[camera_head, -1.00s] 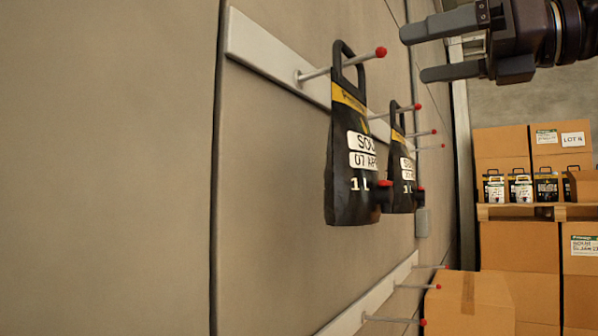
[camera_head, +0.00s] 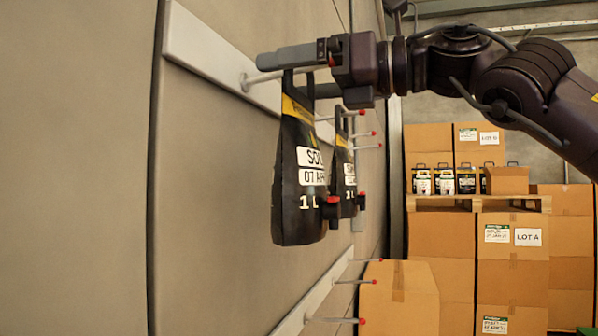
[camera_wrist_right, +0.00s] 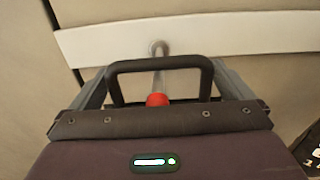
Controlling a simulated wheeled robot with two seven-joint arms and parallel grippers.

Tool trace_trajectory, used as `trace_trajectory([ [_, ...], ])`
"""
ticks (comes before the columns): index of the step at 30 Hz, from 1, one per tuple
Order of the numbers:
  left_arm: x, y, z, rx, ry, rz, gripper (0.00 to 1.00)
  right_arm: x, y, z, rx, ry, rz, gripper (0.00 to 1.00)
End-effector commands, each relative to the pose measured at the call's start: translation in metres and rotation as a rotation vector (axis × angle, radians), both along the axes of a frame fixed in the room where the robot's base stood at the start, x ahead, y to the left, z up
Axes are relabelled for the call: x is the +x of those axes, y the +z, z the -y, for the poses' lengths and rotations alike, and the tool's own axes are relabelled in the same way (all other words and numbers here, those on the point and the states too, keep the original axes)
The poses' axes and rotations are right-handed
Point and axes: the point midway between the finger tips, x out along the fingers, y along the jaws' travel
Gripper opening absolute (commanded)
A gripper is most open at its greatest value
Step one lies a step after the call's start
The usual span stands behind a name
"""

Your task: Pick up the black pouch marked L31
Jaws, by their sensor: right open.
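A black pouch (camera_head: 298,205) with a yellow band and white labels hangs by its loop handle from a red-tipped peg on the wall. The readable text is partial, "SOL", "07 APR" and "1 L"; I cannot read L31. A second similar black pouch (camera_head: 344,185) hangs just behind it. My right gripper (camera_head: 285,76) is open at the top of the front pouch's handle. In the right wrist view its fingers (camera_wrist_right: 160,78) stand on either side of the black handle (camera_wrist_right: 160,63), with the red peg tip (camera_wrist_right: 157,99) inside the loop. My left gripper is not in view.
The wall rail (camera_head: 215,62) carries several protruding pegs, and a lower rail (camera_head: 318,298) has more. Stacked cardboard boxes (camera_head: 440,245) and a pallet (camera_head: 480,203) holding more black pouches (camera_head: 445,181) stand at the right. A nearer box (camera_head: 400,300) stands beside the lower pegs.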

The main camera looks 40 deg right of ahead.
Motion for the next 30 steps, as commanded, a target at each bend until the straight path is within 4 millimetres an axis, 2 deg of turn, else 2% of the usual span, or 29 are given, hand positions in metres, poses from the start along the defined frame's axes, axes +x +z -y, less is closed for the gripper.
trace_trajectory([
  [5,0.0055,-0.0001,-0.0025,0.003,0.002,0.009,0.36,-0.0004,-0.0004,0.0000,0.000,0.000,0.001,0.99],
  [23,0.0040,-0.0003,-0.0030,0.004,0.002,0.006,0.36,-0.0004,-0.0004,0.0001,0.000,0.000,0.000,0.20],
  [30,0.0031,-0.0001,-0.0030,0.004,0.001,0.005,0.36,-0.0020,0.0030,0.0002,0.000,0.000,0.009,0.19],
])
